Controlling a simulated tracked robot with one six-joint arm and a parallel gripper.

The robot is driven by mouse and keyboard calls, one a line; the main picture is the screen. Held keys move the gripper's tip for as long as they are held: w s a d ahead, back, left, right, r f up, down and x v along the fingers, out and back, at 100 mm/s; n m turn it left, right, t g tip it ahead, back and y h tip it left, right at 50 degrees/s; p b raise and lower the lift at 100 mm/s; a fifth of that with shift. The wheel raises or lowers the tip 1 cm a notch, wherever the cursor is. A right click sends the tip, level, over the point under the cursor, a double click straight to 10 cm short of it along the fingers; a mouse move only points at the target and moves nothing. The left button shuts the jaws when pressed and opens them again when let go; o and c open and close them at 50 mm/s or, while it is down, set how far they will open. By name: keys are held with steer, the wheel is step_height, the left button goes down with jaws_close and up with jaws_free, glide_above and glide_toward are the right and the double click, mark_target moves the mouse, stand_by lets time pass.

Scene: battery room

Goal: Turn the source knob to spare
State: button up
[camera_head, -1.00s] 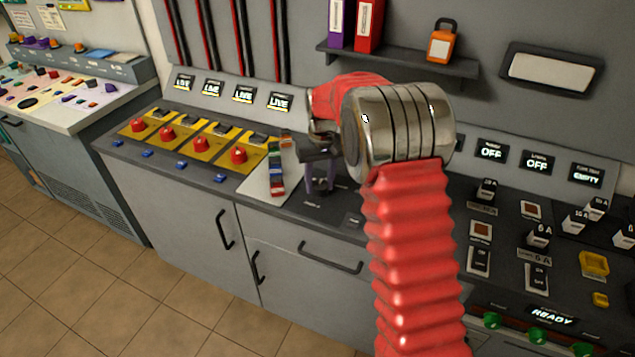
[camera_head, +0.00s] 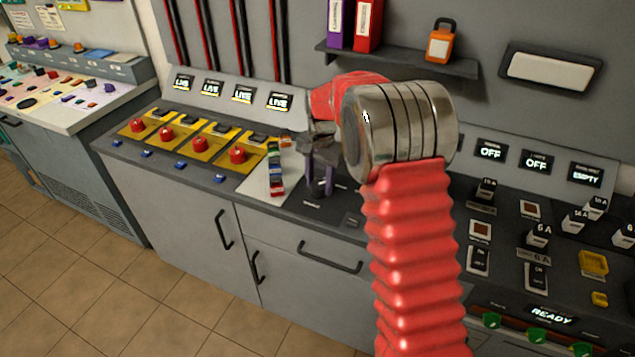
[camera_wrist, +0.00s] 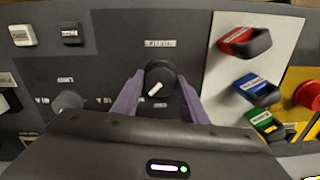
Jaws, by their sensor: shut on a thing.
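The source knob (camera_wrist: 159,78) is a round dark knob with a white pointer mark, on a dark panel in the wrist view. A label reading SOURCE, upside down there, is beside it. My gripper (camera_wrist: 158,90) has its two purple fingers on either side of the knob, shut on it. The pointer lies at a slant in the picture; which position it marks I cannot tell. In the head view my gripper (camera_head: 320,187) reaches down to the dark panel left of my red arm, and the knob is mostly hidden between the fingers.
A light plate with red, blue and green clips (camera_wrist: 262,90) lies close beside the knob. Another dark knob (camera_wrist: 68,100) is on the other side. Yellow units with red knobs (camera_head: 237,155) stand further left. A shelf (camera_head: 400,60) hangs behind my arm.

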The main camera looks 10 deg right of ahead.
mark_target(320, 184)
steer(key=shift+a+m, duration=0.2)
steer(key=shift+m, duration=0.2)
steer(key=o, duration=1)
steer(key=shift+d, duration=0.1)
steer(key=shift+o, duration=0.2)
step_height(320, 184, up, 14)
steer(key=shift+f, duration=0.15)
steer(key=shift+d, duration=0.1)
